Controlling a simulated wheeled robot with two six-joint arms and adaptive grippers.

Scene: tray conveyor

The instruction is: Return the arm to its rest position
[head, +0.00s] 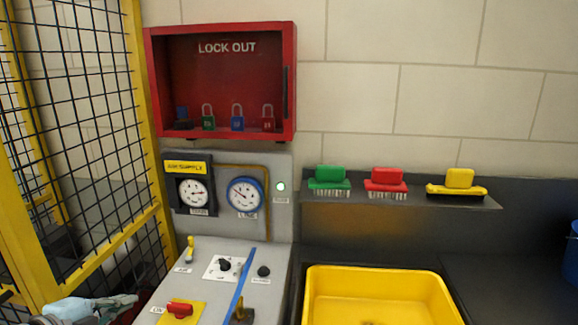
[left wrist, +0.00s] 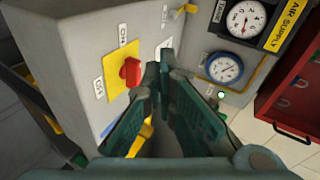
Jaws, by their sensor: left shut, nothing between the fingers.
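My left gripper (left wrist: 160,72) is shut and empty in the left wrist view, its two dark green fingers meeting at the tips. Behind the fingers is the grey control panel with a red rotary switch (left wrist: 130,72) on a yellow plate; depth between them is hard to judge. In the head view, a pale part of my left arm shows at the bottom left corner, by the yellow mesh fence. The red switch also shows in the head view (head: 180,309), to the right of that arm part. My right gripper is in neither view.
A yellow-framed mesh fence (head: 88,130) stands at left. A red lockout box (head: 220,60) holding several padlocks hangs above two gauges (head: 245,194). A yellow tray (head: 380,300) sits at right, below a shelf (head: 400,201) with three brushes. Open space lies above the tray.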

